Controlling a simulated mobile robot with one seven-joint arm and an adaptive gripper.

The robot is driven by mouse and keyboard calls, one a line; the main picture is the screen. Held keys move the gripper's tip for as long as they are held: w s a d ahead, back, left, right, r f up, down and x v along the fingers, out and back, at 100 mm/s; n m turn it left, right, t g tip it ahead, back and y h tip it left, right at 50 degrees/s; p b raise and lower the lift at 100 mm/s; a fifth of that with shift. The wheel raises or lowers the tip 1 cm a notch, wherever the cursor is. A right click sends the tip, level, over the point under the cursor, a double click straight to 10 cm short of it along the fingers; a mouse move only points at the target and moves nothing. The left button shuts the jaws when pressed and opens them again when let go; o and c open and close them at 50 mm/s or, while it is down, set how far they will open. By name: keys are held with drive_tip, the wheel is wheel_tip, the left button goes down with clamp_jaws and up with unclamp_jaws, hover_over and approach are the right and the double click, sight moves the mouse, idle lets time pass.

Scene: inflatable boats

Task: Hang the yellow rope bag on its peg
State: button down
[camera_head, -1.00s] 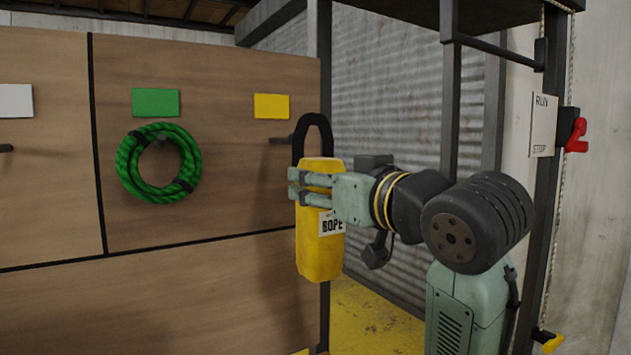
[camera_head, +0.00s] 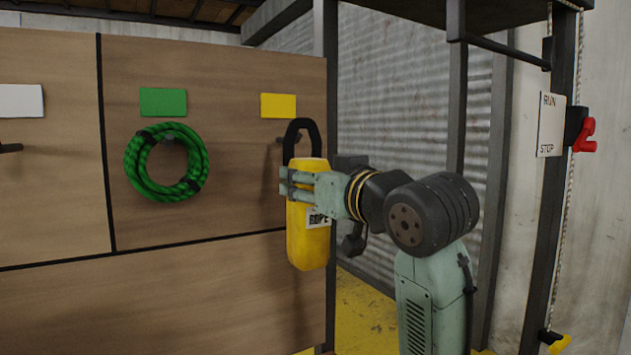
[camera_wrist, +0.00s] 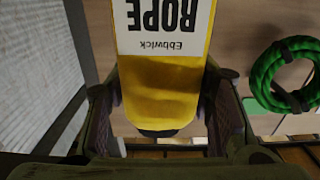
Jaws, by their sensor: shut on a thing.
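The yellow rope bag (camera_head: 308,243) hangs upright in my gripper (camera_head: 297,184), in front of the wooden board. My gripper is shut around its upper part. The bag's black loop handle (camera_head: 303,126) stands up above the fingers. A dark peg (camera_head: 281,139) shows just left of the loop, below the yellow label plate (camera_head: 278,106); part of it is hidden by the loop. I cannot tell whether the loop is around the peg. In the wrist view the bag (camera_wrist: 160,95) fills the space between the fingers, its white ROPE label upside down.
A coiled green rope (camera_head: 134,179) hangs on a peg under a green plate (camera_head: 163,102). A white plate (camera_head: 20,101) is at the far left. A dark post (camera_head: 326,70) edges the board. A red lever (camera_head: 585,135) is at the far right.

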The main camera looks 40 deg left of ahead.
drive_tip(key=shift+w+a+f, duration=0.25)
drive_tip(key=shift+w+a, duration=0.05)
drive_tip(key=shift+a, duration=0.5)
drive_tip(key=shift+w+a+f, duration=0.25)
drive_tip(key=shift+w+a, duration=0.1)
drive_tip(key=shift+a, duration=0.45)
drive_tip(key=shift+w+a+f, duration=0.25)
drive_tip(key=shift+w+a, duration=0.05)
drive_tip(key=shift+a, duration=0.5)
drive_tip(key=c, duration=0.7)
unclamp_jaws()
drive_tip(key=shift+d, duration=0.1)
drive_tip(key=v, duration=1.2)
